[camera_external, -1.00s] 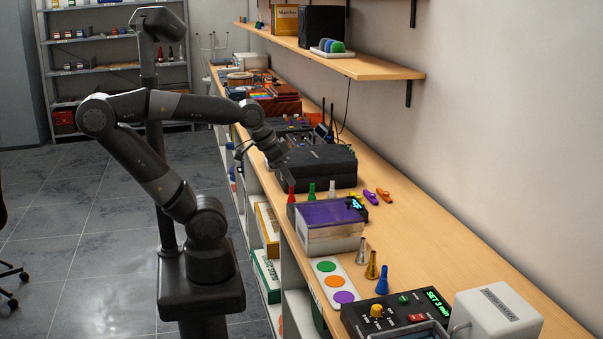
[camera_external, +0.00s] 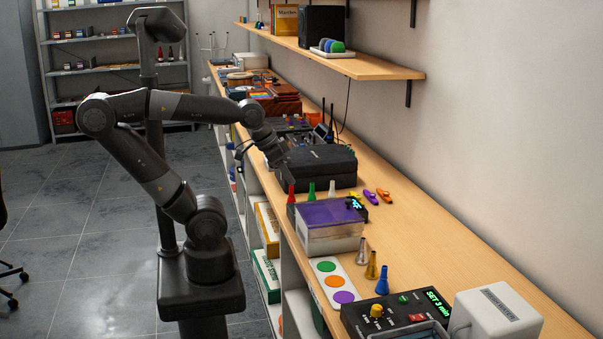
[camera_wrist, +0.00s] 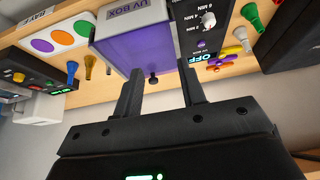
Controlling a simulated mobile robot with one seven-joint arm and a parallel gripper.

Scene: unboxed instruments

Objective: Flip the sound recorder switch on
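I cannot make out for certain which device is the sound recorder, and no recorder switch shows clearly. A black box-shaped case (camera_external: 318,165) sits on the bench; a device with upright antennas (camera_external: 325,132) stands just behind it. My gripper (camera_external: 276,157) is at the left edge of the black case in the external view; its fingers are hard to see there and I cannot tell whether they touch it. In the wrist view my gripper (camera_wrist: 160,75) has its two fingers apart with nothing between them, facing the purple-topped UV box (camera_wrist: 125,45).
Coloured cones (camera_external: 382,280), a dotted card (camera_external: 333,282) and a timer panel (camera_external: 398,312) stand along the nearer bench (camera_external: 440,245). A black control box reading OFF (camera_wrist: 205,28) adjoins the UV box. A shelf (camera_external: 345,62) overhangs the back.

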